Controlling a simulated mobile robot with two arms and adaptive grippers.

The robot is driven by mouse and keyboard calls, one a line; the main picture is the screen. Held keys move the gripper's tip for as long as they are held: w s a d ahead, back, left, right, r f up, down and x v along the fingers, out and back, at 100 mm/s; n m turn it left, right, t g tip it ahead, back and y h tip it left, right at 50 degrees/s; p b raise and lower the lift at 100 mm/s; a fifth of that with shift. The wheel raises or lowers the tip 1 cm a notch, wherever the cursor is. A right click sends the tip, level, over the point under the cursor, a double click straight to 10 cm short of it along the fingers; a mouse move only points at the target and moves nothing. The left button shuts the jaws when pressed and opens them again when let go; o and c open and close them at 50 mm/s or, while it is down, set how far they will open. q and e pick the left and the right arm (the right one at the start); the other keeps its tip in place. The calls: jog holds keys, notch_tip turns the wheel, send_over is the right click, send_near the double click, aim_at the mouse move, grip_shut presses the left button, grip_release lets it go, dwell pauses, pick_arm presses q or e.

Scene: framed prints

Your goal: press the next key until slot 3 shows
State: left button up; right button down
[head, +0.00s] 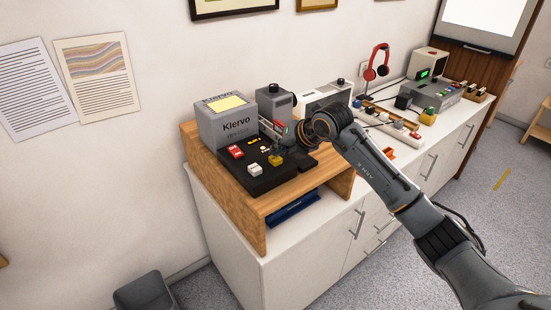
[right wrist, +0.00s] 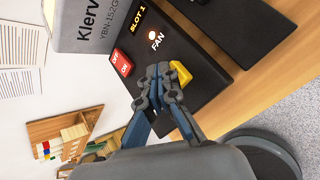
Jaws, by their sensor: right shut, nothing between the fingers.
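The grey Klervo device (head: 222,128) stands on a raised wooden shelf, with a black panel (head: 238,172) in front of it. The panel has a red OFF/ON switch (right wrist: 122,62), a white key (head: 255,169) and a yellow key (right wrist: 181,72). Its lit display (right wrist: 139,22) reads SLOT 1, and an orange light shows beside the word FAN. My right gripper (right wrist: 158,72) is shut and empty over the panel, close beside the yellow key; contact cannot be told. It also shows in the head view (head: 277,150). The white key is hidden in the wrist view. My left gripper is out of view.
A grey box (head: 274,102) and a white device (head: 325,98) stand behind my right arm. A blue item (head: 293,213) lies under the shelf.

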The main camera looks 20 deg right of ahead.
aim_at(277, 159)
jog(key=shift+f+b, duration=0.7)
jog(key=shift+f, duration=0.2)
dwell(0.8)
jog(key=shift+r, duration=0.1)
jog(key=shift+r+p, duration=0.85)
jog(key=shift+r, duration=0.35)
jog(key=shift+r, duration=0.1)
jog(key=shift+r+p, duration=1.55)
jog(key=shift+r, duration=0.9)
